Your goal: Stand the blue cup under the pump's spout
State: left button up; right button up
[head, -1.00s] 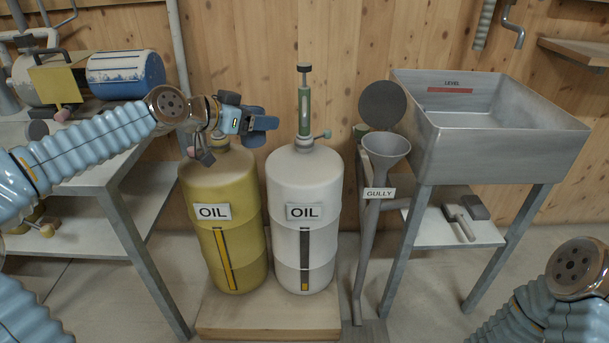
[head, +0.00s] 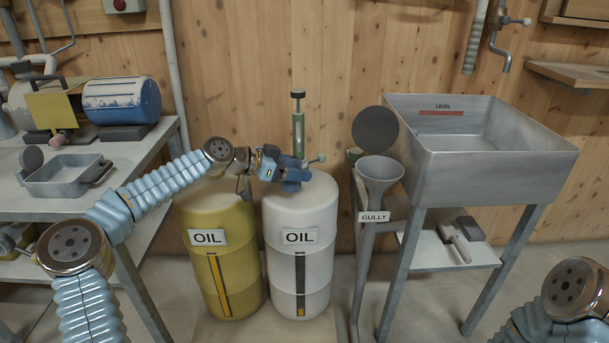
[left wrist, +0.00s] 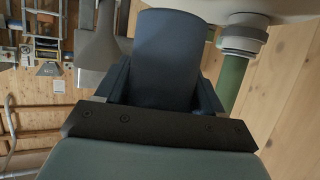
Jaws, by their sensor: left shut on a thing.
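The blue cup (left wrist: 168,55) is a dark blue cylinder between the fingers of my left gripper in the left wrist view. My left gripper (head: 293,177) is shut on it. In the head view the gripper is at the top of the white oil drum (head: 300,213), in front of the pump's lower part, and the cup is hard to tell from the fingers. The green pump (head: 298,130) with a black top stands on that drum. Its green body (left wrist: 232,82) also shows beside the cup in the left wrist view. My right gripper is out of view.
A yellow oil drum (head: 215,228) stands left of the white one, under my left forearm. A grey gully funnel (head: 379,172) and a metal basin (head: 480,165) are on the right. A bench at left holds a grey tray (head: 65,178) and a blue-white motor (head: 121,98).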

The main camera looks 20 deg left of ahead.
pick_arm(q)
jog(key=shift+w+d, duration=0.75)
jog(key=shift+d, duration=0.2)
notch_tip(320, 180, down, 3)
jog(key=shift+w+d+f+p, duration=0.1)
jog(key=shift+w+f+p, duration=0.1)
jog(key=shift+p, duration=0.1)
jog(key=shift+s, duration=0.1)
jog(key=shift+f+b, duration=0.3)
jog(key=shift+b, duration=0.05)
jog(key=o, duration=1)
jog(key=shift+r, duration=0.1)
jog(key=shift+r+p, duration=0.3)
jog(key=shift+p, duration=0.1)
jog(key=b+v, duration=0.1)
jog(key=v, duration=1.1)
